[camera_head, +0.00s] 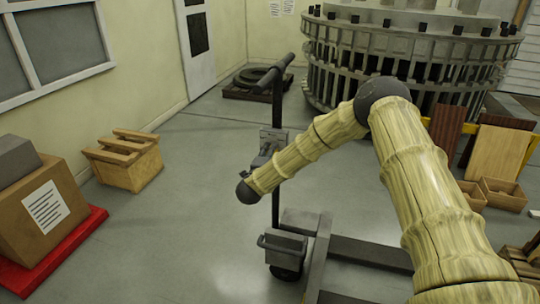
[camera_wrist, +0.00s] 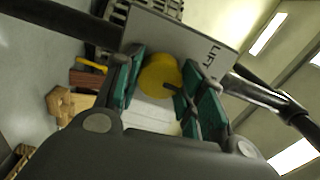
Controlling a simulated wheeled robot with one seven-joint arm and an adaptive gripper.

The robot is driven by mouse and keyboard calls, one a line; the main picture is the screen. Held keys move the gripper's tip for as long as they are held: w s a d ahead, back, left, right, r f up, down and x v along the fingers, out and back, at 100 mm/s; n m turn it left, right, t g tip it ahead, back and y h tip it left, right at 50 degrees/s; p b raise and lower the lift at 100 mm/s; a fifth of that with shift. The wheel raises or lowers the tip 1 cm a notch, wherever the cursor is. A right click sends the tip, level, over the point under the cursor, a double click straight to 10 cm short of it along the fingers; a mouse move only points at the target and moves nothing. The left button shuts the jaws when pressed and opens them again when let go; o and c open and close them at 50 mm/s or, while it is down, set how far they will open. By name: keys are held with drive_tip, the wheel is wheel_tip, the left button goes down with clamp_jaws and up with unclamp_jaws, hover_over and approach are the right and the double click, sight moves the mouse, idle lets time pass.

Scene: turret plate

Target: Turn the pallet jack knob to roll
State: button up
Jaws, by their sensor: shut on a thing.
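The pallet jack (camera_head: 278,95) stands upright in the middle of the head view, with a dark T-shaped handle and a grey plate (camera_head: 272,138) partway up its post. In the wrist view the plate (camera_wrist: 180,32) bears the word LIFT, seen tilted, and a round yellow knob (camera_wrist: 158,73) sits before it. My gripper (camera_wrist: 161,80) has teal-padded fingers on both sides of the knob and is shut on it. In the head view my gripper is small and partly hidden by my arm beside the plate. A dark pointer or bar shows at the knob's right side.
The jack's dark forks (camera_head: 365,252) extend right along the floor. A wooden crate (camera_head: 125,163) and a cardboard box (camera_head: 45,210) on a red base stand at left. A large round turret frame (camera_head: 400,50) fills the back. Floor between crate and jack is clear.

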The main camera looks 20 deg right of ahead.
drive_tip(key=shift+f+n, duration=0.1)
drive_tip(key=shift+n, duration=0.3)
drive_tip(key=o, duration=1)
drive_tip(key=shift+s+a, duration=0.1)
drive_tip(key=v, duration=1.1)
drive_tip(key=shift+s+a, duration=0.15)
drive_tip(key=shift+s, duration=0.25)
